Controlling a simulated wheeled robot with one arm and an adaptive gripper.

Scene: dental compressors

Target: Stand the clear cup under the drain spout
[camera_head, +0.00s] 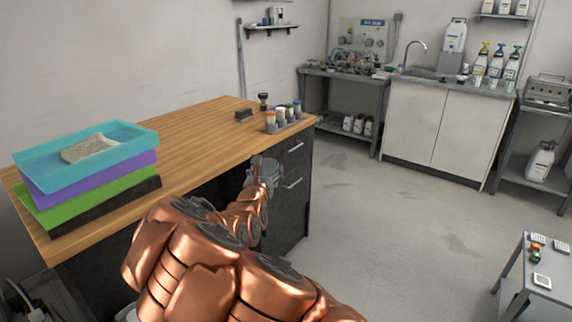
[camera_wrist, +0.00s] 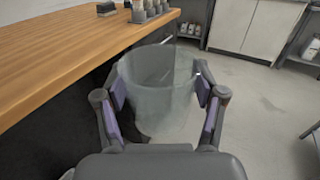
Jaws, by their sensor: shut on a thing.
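My gripper (camera_wrist: 159,90) is shut on the clear cup (camera_wrist: 155,105); the two finger pads press on its left and right sides in the wrist view. The cup looks upright, see-through and empty, held in the air beside the front edge of the wooden counter. In the head view my gripper (camera_head: 262,166) is small, at the end of my copper arm, in front of the counter's dark drawers. The cup is hard to make out there. I cannot make out a drain spout in either view.
The wooden counter (camera_head: 205,135) holds stacked coloured trays (camera_head: 85,165) and a rack of small bottles (camera_head: 283,117). A sink cabinet (camera_head: 435,120) and grey shelves stand at the back. A small grey table (camera_head: 530,275) is at right. The floor (camera_head: 400,220) between is clear.

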